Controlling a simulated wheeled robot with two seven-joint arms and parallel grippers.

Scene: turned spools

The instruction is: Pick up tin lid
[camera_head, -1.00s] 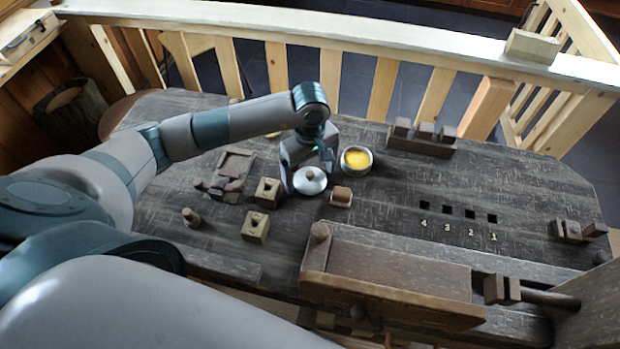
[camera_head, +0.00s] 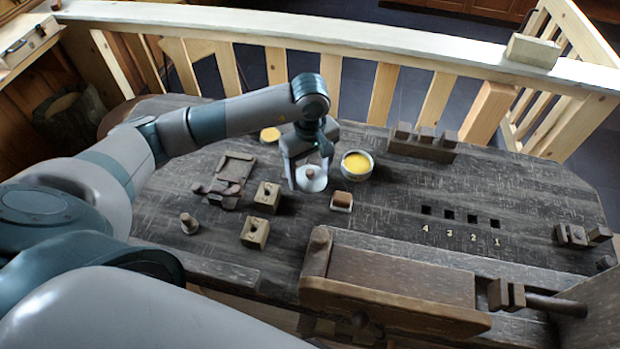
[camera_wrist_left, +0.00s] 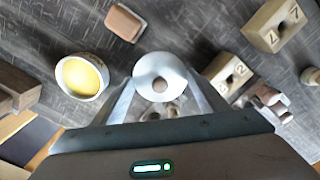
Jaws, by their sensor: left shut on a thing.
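The tin lid (camera_head: 314,185) is a pale round disc with a small brown knob. My left gripper (camera_head: 310,180) is shut on it, with one finger at each side of its rim. The wrist view shows the lid (camera_wrist_left: 158,66) between the tips of the two fingers of my left gripper (camera_wrist_left: 162,88), knob facing the camera. The head view does not clearly show how far the lid is above the table. My right gripper is not in view.
A round tin with yellow contents (camera_head: 357,164) stands just right of the lid. A brown block on a pale base (camera_head: 341,201) is near in front. Numbered wooden blocks (camera_head: 267,196) stand to the left. Numbered square holes (camera_head: 460,217) are at the right.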

